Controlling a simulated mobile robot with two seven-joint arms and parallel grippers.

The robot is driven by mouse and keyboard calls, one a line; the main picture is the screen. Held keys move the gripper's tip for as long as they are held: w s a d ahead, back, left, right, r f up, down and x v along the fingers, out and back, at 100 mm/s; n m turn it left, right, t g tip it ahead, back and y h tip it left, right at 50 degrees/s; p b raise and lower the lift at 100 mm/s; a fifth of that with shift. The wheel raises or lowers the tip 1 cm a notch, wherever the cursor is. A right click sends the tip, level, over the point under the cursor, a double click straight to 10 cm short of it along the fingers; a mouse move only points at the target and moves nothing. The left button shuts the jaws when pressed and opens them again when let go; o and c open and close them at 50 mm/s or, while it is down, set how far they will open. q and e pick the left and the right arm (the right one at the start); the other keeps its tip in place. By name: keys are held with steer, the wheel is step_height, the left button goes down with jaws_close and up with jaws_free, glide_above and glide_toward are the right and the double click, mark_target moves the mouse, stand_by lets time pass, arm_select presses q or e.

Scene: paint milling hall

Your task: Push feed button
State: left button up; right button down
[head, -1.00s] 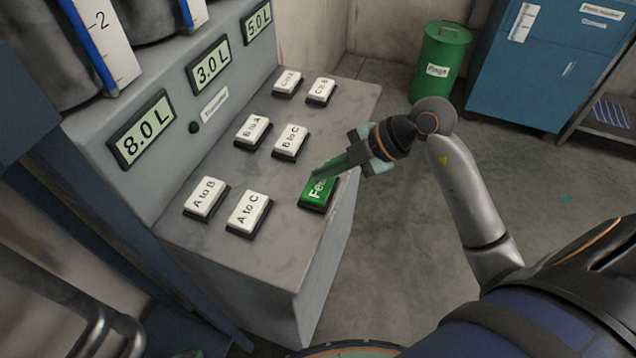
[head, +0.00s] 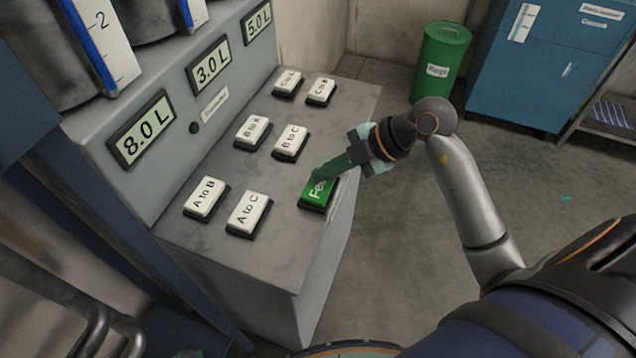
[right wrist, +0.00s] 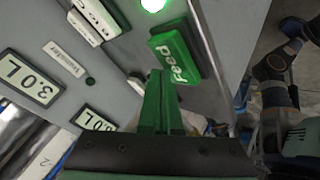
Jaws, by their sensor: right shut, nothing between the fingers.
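The green feed button (head: 316,194) sits in a dark frame at the right edge of the grey sloping panel. Its white label is partly covered in the head view by my right gripper (head: 318,174). The right gripper's green fingers are shut and empty, with their tips at the button's upper edge. In the right wrist view the fingertips (right wrist: 160,74) lie at the near corner of the feed button (right wrist: 176,58), whose label reads "Feed". I cannot tell whether they touch it.
White transfer buttons, such as "A to C" (head: 249,213) and "B to C" (head: 290,142), share the panel. Displays read 8.0 L (head: 143,129), 3.0 L (head: 209,65) and 5.0 L. A bright green light (right wrist: 153,4) shows in the wrist view.

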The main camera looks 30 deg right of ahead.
steer(key=shift+f, duration=0.1)
stand_by(0.3)
steer(key=shift+f, duration=0.55)
stand_by(0.4)
steer(key=shift+r+p, duration=0.65)
steer(key=shift+p, duration=0.15)
